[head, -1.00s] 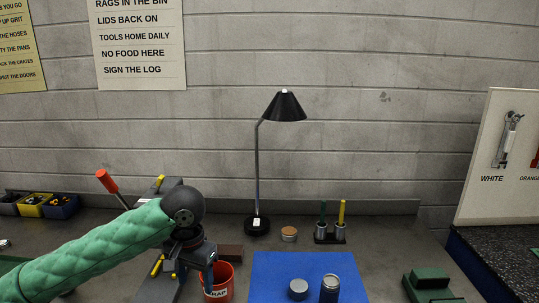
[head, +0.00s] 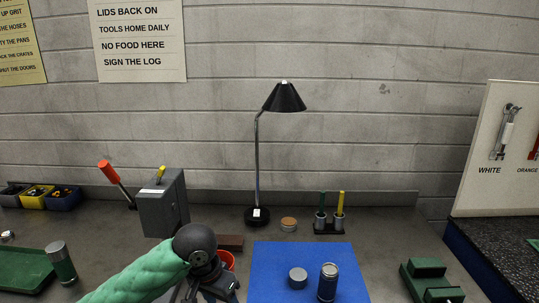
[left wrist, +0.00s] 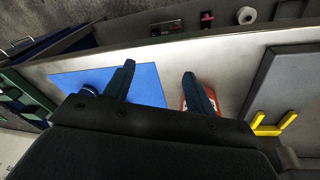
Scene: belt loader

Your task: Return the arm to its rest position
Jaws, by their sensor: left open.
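My left arm, in a green padded sleeve, comes in from the bottom left of the head view. My left gripper (head: 207,290) is low at the bottom edge there, in front of the red cup (head: 227,261), which it partly hides. In the left wrist view both fingers of the left gripper (left wrist: 162,88) are spread apart, with nothing between them. The red cup (left wrist: 206,97) shows behind the right finger there. My right gripper is in neither view.
A blue mat (head: 263,265) holds a grey round lid (head: 298,277) and a dark cylinder (head: 328,283). A grey box (head: 162,205), a lamp (head: 257,215) and a green tray (head: 24,272) stand around. A green block (head: 428,279) is at right.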

